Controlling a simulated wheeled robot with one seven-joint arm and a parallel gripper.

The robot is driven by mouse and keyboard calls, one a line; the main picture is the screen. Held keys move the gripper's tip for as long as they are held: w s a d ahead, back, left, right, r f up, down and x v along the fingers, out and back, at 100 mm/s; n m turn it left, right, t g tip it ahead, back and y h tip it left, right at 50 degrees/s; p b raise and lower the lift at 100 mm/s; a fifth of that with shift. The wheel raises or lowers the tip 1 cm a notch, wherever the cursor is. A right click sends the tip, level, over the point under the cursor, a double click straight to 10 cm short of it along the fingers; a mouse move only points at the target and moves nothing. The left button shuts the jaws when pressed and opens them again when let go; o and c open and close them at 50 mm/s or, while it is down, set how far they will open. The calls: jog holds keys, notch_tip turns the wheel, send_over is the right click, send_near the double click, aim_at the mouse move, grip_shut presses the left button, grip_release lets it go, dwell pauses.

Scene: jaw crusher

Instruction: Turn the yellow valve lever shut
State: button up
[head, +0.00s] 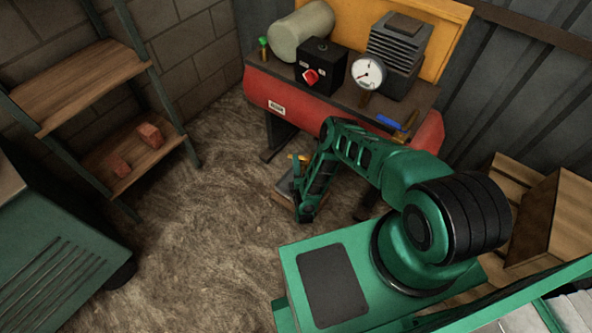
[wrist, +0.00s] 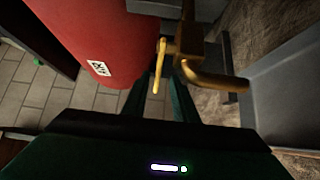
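The yellow valve lever (wrist: 160,66) hangs from a brass valve body (wrist: 190,40) beside the red air tank in the wrist view. A bent brass outlet (wrist: 215,83) sticks out to the right. My gripper (wrist: 166,82) has its two dark green fingers apart. The lever's lower end shows at the gap between them, nearer the left finger; I cannot tell whether it touches. In the head view a small yellow part of the valve (head: 299,157) shows beside my folded arm, which hides most of the valve and my fingers.
The red tank (head: 277,93) carries a black box with a red knob (head: 311,77), a gauge (head: 368,72) and a blue lever (head: 389,122). A green knob (head: 263,41) stands at its left end. Shelves (head: 84,80) are left, wooden crates (head: 545,215) right. Middle floor is clear.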

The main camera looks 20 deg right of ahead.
jog(key=shift+s+a, duration=0.15)
jog(key=shift+s, duration=0.65)
jog(key=shift+s+a, duration=0.15)
jog(key=shift+s, duration=0.6)
